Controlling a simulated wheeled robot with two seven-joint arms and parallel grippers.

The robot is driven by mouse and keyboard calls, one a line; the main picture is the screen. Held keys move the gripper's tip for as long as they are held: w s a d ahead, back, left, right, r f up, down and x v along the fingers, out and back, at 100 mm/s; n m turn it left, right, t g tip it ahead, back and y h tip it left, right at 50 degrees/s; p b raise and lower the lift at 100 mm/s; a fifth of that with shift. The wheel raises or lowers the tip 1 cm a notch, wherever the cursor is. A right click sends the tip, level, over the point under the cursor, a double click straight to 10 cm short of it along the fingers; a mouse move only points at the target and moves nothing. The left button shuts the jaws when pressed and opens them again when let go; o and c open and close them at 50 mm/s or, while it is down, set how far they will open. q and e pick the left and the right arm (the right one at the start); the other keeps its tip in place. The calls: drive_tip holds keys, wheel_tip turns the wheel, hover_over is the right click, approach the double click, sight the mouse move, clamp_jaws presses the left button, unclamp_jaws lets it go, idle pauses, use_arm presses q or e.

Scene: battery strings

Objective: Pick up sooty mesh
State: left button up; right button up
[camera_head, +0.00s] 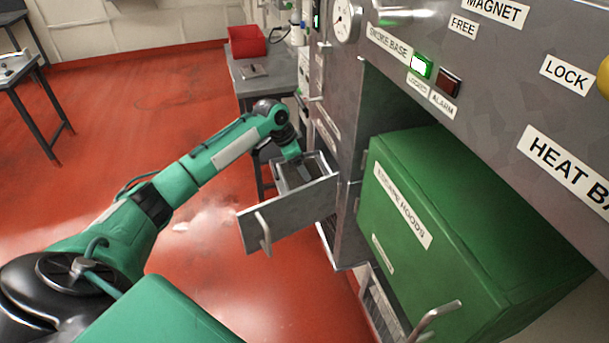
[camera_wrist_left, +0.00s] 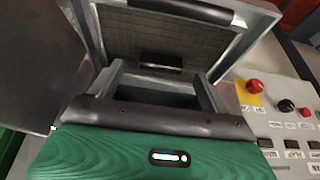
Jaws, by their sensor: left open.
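The sooty mesh (camera_wrist_left: 165,42) shows in the left wrist view as a dark, grid-textured panel inside an open grey metal drawer (camera_wrist_left: 97,35). A short dark bar (camera_wrist_left: 161,67) lies at its near side. My left gripper (camera_wrist_left: 161,78) is open, its two fingers apart and pointing toward the mesh. I cannot tell if they touch it. In the head view my left gripper (camera_head: 298,172) reaches down into the pulled-out drawer (camera_head: 290,213), which hides most of the mesh. My right gripper is not in view.
A green box labelled escape hoods (camera_head: 430,220) sits right of the drawer, under the labelled grey panel (camera_head: 500,75). A grey side table (camera_head: 268,78) with a red bin (camera_head: 247,42) stands behind. Red and black buttons (camera_wrist_left: 286,106) lie right of the drawer in the wrist view.

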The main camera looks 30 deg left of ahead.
use_arm(q)
drive_tip(key=shift+x, duration=1.15)
drive_tip(key=c, duration=1.4)
drive_tip(key=shift+o, duration=0.2)
drive_tip(key=shift+r, duration=0.1)
